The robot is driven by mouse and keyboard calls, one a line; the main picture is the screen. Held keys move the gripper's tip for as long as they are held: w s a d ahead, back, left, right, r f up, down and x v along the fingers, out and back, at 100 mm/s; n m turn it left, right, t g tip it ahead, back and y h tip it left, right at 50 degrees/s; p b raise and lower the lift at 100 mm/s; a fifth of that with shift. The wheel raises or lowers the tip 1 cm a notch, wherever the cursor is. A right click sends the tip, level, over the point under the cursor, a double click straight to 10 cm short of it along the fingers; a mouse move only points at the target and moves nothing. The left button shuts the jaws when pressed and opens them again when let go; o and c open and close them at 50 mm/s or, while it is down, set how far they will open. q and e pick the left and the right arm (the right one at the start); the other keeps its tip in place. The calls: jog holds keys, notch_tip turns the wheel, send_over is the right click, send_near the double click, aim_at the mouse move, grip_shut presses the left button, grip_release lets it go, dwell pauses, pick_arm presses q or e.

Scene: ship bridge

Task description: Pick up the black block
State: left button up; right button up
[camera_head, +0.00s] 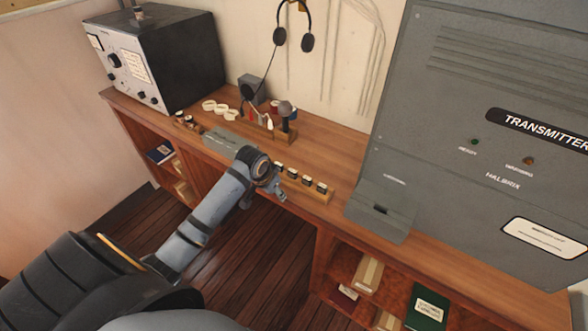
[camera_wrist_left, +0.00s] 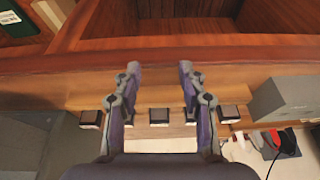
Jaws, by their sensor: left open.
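Several small black blocks with pale sides stand in a row on a wooden strip on the desk. In the head view one black block (camera_head: 307,181) is right of my left gripper (camera_head: 279,190), and another black block (camera_head: 321,187) is at the strip's right end. In the left wrist view my left gripper (camera_wrist_left: 160,75) is open and empty. A black block (camera_wrist_left: 159,116) shows in the gap between its fingers. Another block (camera_wrist_left: 90,118) is outside the left finger, and one (camera_wrist_left: 229,113) is outside the right finger. I cannot tell their height relative to the fingers. My right gripper is not in view.
A grey transmitter cabinet (camera_head: 450,120) stands at the right, with a grey box (camera_head: 383,208) at its lower left. A rack with a microphone (camera_head: 285,108) is behind the strip. A black radio (camera_head: 170,55) stands at the left. Open shelves are below the desk.

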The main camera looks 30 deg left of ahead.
pick_arm(q)
send_near(278, 164)
jog(key=r, duration=0.1)
jog(key=x, duration=0.2)
jog(key=p+x, duration=0.1)
jog(key=x, duration=0.1)
jog(key=shift+s+d+f, duration=0.1)
jog(key=shift+s+f, duration=0.05)
jog(key=shift+f, duration=0.05)
jog(key=shift+f+p, duration=0.3)
jog(key=shift+f, duration=0.05)
jog(key=shift+f+p, duration=0.15)
jog(key=shift+p, duration=0.15)
jog(key=p+x, duration=0.1)
jog(key=x, duration=0.3)
jog(key=shift+w+f, duration=0.4)
jog(key=shift+s+t, duration=0.1)
jog(key=shift+t, duration=0.2)
jog(key=c, duration=0.7)
